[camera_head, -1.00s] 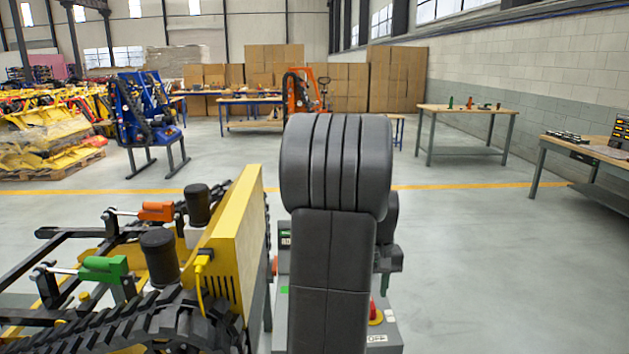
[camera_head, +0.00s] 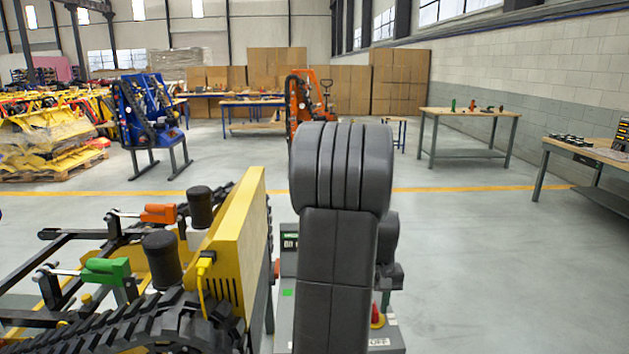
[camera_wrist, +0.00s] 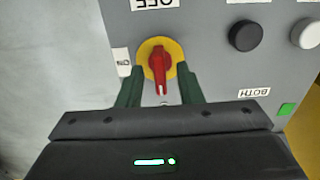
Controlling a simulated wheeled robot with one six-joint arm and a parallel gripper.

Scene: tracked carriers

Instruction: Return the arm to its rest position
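My arm (camera_head: 340,230) stands upright in front of the head camera and hides most of my gripper and much of the grey control panel (camera_head: 393,331). In the wrist view, my gripper (camera_wrist: 160,88) is open, its two dark green fingers apart. A red rotary switch (camera_wrist: 161,65) on a yellow disc lies between and just beyond the fingertips, with visible gaps on both sides. Its handle points toward my gripper. An "OFF" label and an "ON" label sit beside it. The red switch also shows low in the head view (camera_head: 376,313).
A yellow tracked carrier (camera_head: 240,235) with black rubber tracks stands close on the left of my arm. The panel also bears a black button (camera_wrist: 245,35) and a white button (camera_wrist: 308,33). Workbenches (camera_head: 465,112) stand at the right; the floor right of my arm is clear.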

